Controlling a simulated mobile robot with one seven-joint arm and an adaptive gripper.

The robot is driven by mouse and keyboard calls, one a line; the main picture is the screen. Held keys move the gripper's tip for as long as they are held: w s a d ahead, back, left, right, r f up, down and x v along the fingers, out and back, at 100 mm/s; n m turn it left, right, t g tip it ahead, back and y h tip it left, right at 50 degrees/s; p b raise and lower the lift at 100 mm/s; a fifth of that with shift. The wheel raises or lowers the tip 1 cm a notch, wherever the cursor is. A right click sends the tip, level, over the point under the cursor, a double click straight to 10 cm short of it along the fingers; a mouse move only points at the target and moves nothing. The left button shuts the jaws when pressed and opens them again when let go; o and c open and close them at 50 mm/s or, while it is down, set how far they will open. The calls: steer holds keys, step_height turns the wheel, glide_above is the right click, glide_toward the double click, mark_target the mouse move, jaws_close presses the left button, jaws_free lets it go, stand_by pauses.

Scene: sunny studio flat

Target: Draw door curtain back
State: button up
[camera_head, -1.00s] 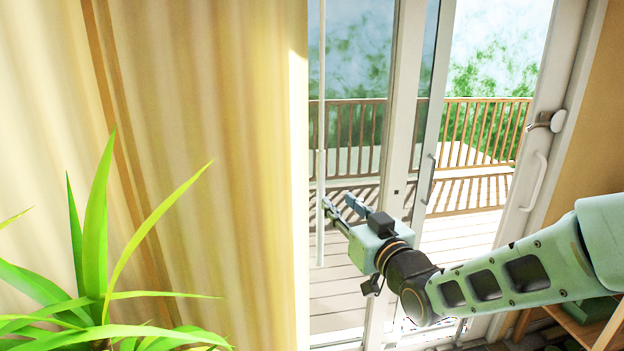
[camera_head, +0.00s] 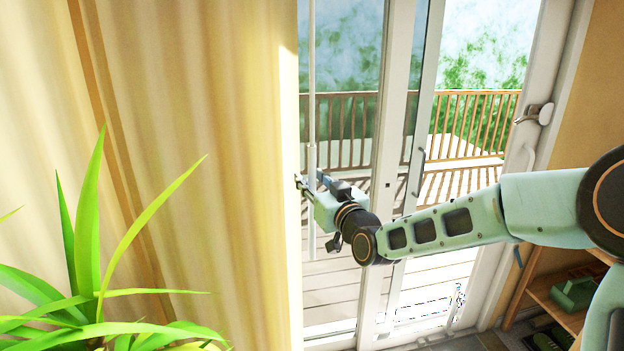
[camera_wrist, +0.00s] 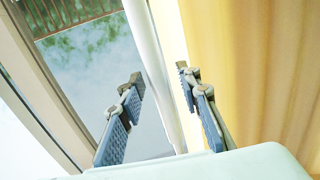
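A pale yellow curtain (camera_head: 215,150) hangs across the left of the head view. Its straight right edge borders the glass door (camera_head: 345,230). A thin white upright rod (camera_head: 312,80) hangs beside that edge. My gripper (camera_head: 311,183) is at the rod, right of the curtain edge. In the wrist view my gripper (camera_wrist: 160,78) is open, and the white rod (camera_wrist: 150,50) passes between its two fingers, with a visible gap to the left one. The curtain (camera_wrist: 250,70) lies beyond the right finger there. Contact with the rod cannot be told.
A green spiky plant (camera_head: 90,250) stands in front of the curtain at lower left. The door frame has a handle (camera_head: 417,170) and a lever (camera_head: 535,114) farther right. A wooden shelf (camera_head: 545,285) stands at lower right. A railed deck (camera_head: 345,128) shows through the glass.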

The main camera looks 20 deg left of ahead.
steer(key=shift+c, duration=0.3)
jaws_close()
steer(key=b, duration=0.6)
glide_toward(264, 175)
steer(key=w, duration=0.1)
steer(key=w+a, duration=0.1)
steer(key=w, duration=0.1)
steer(key=w+a, duration=0.1)
steer(key=shift+w+a+f, duration=0.15)
steer(key=shift+a+f, duration=0.05)
steer(key=shift+s+a+r, duration=0.25)
steer(key=shift+s+a, duration=0.05)
steer(key=shift+a, duration=0.15)
steer(key=shift+o, duration=0.3)
jaws_free()
steer(key=shift+s+a, duration=0.1)
steer(key=shift+a, duration=0.05)
